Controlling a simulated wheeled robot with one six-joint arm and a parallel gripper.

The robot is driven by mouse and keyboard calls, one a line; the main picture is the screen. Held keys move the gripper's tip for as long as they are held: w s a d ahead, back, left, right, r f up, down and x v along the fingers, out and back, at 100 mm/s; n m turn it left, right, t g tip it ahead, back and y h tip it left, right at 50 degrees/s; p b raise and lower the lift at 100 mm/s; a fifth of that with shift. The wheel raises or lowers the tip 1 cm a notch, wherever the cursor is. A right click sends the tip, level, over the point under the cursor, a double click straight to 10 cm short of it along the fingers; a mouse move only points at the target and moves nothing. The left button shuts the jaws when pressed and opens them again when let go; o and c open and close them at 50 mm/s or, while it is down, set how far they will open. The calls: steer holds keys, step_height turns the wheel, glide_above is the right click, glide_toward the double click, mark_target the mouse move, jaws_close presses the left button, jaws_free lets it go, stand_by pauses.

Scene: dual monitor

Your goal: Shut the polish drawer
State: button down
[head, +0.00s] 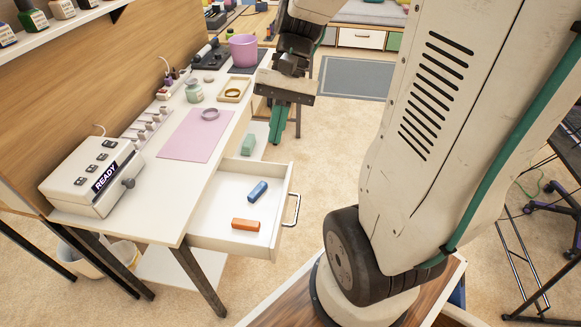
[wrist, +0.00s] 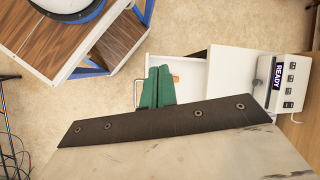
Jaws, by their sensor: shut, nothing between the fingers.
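The white drawer (head: 262,174) stands pulled out from under the white desk, with a metal handle (head: 293,210) on its front. A blue bar (head: 257,191) and an orange bar (head: 245,225) lie inside it. My gripper (head: 277,138) is shut and empty, with green fingers pointing down, beyond the drawer's far side in the head view and apart from the handle. In the wrist view, the shut fingers (wrist: 157,72) cover part of the drawer (wrist: 190,72). The handle (wrist: 138,93) shows to their left, and a bit of orange shows beside them.
On the desk (head: 160,225) are a white READY box (head: 85,178), a pink mat (head: 192,140), a jar (head: 194,91), a wooden tray (head: 234,89) and a pink pot (head: 243,50). A green block (head: 248,145) lies beyond the drawer. Floor right of the handle is clear.

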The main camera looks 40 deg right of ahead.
steer(key=w+d+f+m+t+y, duration=0.3)
steer(key=d+f+m+y, duration=0.15)
steer(key=d+f, duration=0.25)
steer(key=w+d+f+m+t+y, duration=0.25)
steer(key=d+f+m, duration=0.25)
steer(key=d+f, duration=0.3)
steer(key=s+d+f+m+t, duration=0.2)
steer(key=d+f+m+t, duration=0.2)
steer(key=f, duration=0.2)
steer(key=s+d+f+m+t+h, duration=0.1)
steer(key=s+d+f+m+t, duration=0.2)
steer(key=f, duration=0.4)
steer(key=s+d+f+m+t, duration=0.2)
steer(key=d+f+m+t, duration=0.2)
steer(key=f+m, duration=0.15)
steer(key=x, duration=1.4)
steer(key=shift+w+f+h, duration=0.25)
steer(key=shift+f+h, duration=0.15)
steer(key=shift+f, duration=0.1)
steer(key=shift+w, duration=0.1)
